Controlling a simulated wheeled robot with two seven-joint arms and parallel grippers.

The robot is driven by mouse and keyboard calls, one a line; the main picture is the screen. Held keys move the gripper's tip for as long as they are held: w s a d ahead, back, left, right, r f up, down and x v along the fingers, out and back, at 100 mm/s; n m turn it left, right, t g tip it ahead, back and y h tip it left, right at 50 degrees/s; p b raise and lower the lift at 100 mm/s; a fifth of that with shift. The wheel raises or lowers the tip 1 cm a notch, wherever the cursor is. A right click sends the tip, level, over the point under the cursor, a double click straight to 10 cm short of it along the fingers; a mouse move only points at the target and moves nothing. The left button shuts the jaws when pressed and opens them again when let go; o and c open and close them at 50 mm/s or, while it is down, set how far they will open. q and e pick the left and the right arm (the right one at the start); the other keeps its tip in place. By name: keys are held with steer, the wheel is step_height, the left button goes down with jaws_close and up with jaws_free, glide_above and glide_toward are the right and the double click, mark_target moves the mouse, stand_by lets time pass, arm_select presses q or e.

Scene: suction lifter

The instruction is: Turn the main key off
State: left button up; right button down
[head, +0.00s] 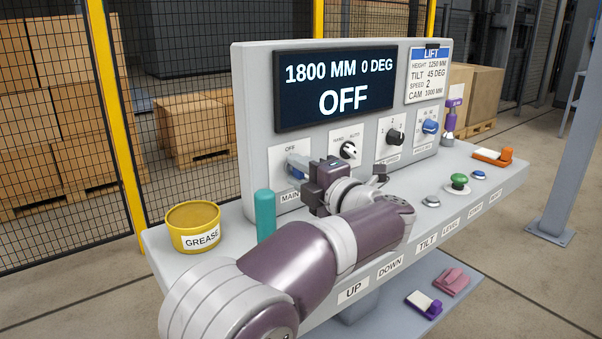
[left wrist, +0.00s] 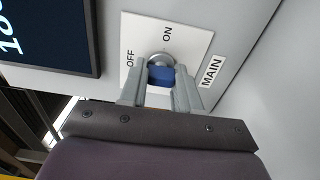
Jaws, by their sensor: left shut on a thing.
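The main key (left wrist: 161,76) is blue and sits in a round metal lock on a white plate marked OFF and ON, beside the MAIN label. My left gripper (left wrist: 160,88) has one finger on each side of the key and is shut on it. In the head view the left gripper (head: 297,167) reaches the MAIN plate (head: 280,158) and partly hides the key. The exact angle of the key is hard to tell. The display (head: 335,86) reads 1800 MM, 0 DEG and OFF. My right gripper is not in view.
A HAND/AUTO selector (head: 348,150), a black knob (head: 395,137) and a blue knob (head: 430,126) are right of the key. A teal upright cylinder (head: 265,214) and a yellow GREASE tub (head: 193,226) stand left of my arm. Buttons and an orange-handled item (head: 493,156) are on the right.

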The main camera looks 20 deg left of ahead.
arm_select(q)
steer(key=o, duration=1.1)
steer(key=shift+c, duration=0.2)
steer(key=shift+s+a, duration=0.1)
steer(key=shift+s, duration=0.05)
steer(key=shift+d, duration=0.2)
steer(key=p+v, duration=0.1)
steer(key=v, duration=1.1)
steer(key=shift+s, duration=0.25)
steer(key=shift+d, duration=0.1)
